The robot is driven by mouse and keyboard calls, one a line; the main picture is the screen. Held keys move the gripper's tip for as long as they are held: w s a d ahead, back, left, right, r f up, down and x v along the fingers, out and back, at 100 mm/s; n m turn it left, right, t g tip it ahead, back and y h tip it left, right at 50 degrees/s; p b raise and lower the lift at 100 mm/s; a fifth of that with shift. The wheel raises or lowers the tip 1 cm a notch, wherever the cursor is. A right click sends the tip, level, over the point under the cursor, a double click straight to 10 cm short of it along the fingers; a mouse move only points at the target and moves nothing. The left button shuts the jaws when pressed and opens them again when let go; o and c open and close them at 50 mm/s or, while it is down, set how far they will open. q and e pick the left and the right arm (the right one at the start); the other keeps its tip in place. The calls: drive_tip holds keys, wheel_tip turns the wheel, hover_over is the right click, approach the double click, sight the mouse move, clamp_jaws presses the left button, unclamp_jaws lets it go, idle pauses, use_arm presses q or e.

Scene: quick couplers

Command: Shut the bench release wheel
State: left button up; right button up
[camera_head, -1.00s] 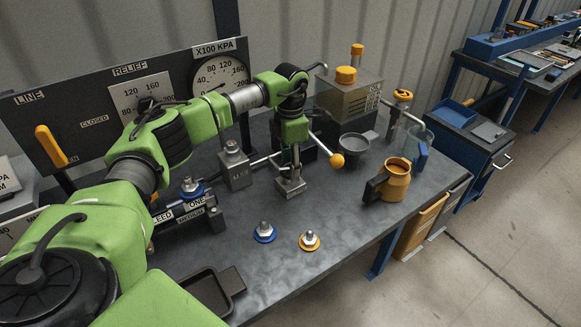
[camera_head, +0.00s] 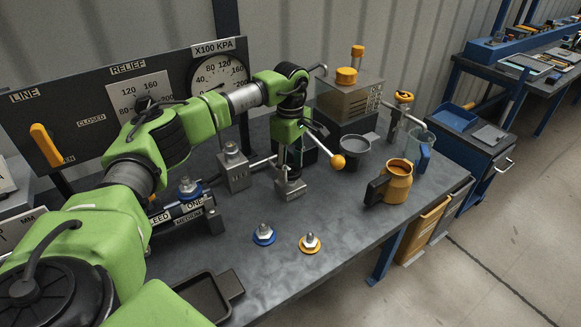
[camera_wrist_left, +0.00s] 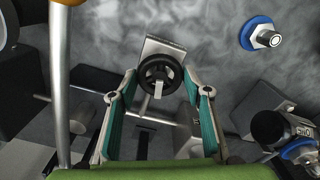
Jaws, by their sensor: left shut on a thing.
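The bench release wheel is a small black spoked wheel (camera_wrist_left: 160,74) on a grey metal block. In the left wrist view it sits between the teal-padded fingers of my left gripper (camera_wrist_left: 161,82), which is shut on it. In the head view my left gripper (camera_head: 290,168) points down at the metal block (camera_head: 291,189) on the bench, and the wheel is largely hidden behind the fingers. My right gripper is in neither view.
A lever with an orange ball (camera_head: 338,162) stands just right of my gripper. An orange jug (camera_head: 396,182), a dark funnel cup (camera_head: 356,150) and a grey block (camera_head: 233,168) are close by. Blue (camera_head: 263,235) and orange (camera_head: 310,243) fittings stand on the clear front bench.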

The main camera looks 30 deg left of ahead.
sight(291, 169)
use_arm(q)
drive_tip(key=shift+m, duration=1.2)
drive_tip(key=shift+r, duration=0.1)
drive_tip(key=o, duration=1.1)
wheel_tip(291, 169, up, 12)
drive_tip(key=shift+f, duration=0.1)
